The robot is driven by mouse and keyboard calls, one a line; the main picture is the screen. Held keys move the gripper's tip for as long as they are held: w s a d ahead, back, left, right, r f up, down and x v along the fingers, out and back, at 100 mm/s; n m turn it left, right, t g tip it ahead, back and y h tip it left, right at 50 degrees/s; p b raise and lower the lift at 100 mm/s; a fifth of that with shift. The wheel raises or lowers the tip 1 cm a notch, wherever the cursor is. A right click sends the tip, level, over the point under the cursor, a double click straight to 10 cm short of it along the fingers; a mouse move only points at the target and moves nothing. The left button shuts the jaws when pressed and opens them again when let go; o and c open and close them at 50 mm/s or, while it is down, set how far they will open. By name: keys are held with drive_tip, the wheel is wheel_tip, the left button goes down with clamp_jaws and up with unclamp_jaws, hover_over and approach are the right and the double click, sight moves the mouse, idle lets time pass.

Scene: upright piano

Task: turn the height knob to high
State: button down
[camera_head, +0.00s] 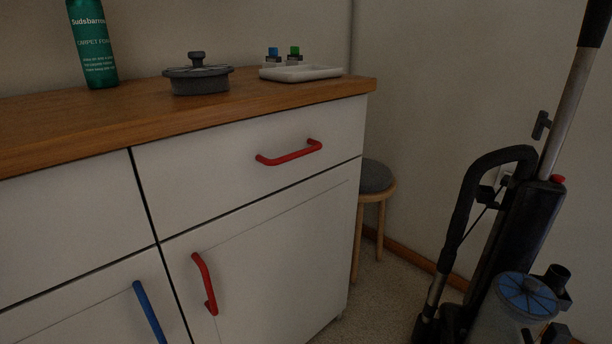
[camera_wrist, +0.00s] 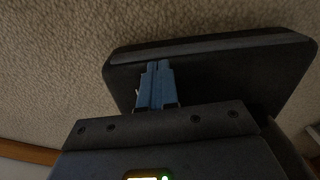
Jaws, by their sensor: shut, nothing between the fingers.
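An upright vacuum cleaner (camera_head: 527,225) stands at the right in the head view, with a black body, a curved hose and a blue-topped canister (camera_head: 526,296). Its floor head is below the picture edge, and I cannot make out a height knob in either view. My gripper (camera_wrist: 156,68) shows in the wrist view with its two blue fingers together, shut and empty. A dark flat block (camera_wrist: 225,70) lies beyond the fingers over the carpet. I cannot tell what it is, or whether the fingertips touch it. My gripper is not in the head view.
A white cabinet (camera_head: 250,210) with a wooden top stands at the left, with red handles and a blue one. A stool (camera_head: 375,180) stands between it and the vacuum cleaner. Beige carpet (camera_wrist: 50,60) shows around the dark block. A wall closes the back.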

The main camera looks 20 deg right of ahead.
drive_tip(key=shift+s+r, duration=0.1)
drive_tip(key=shift+r, duration=0.2)
wheel_tip(320, 180, up, 6)
drive_tip(key=p, duration=0.6)
drive_tip(key=shift+s, duration=0.1)
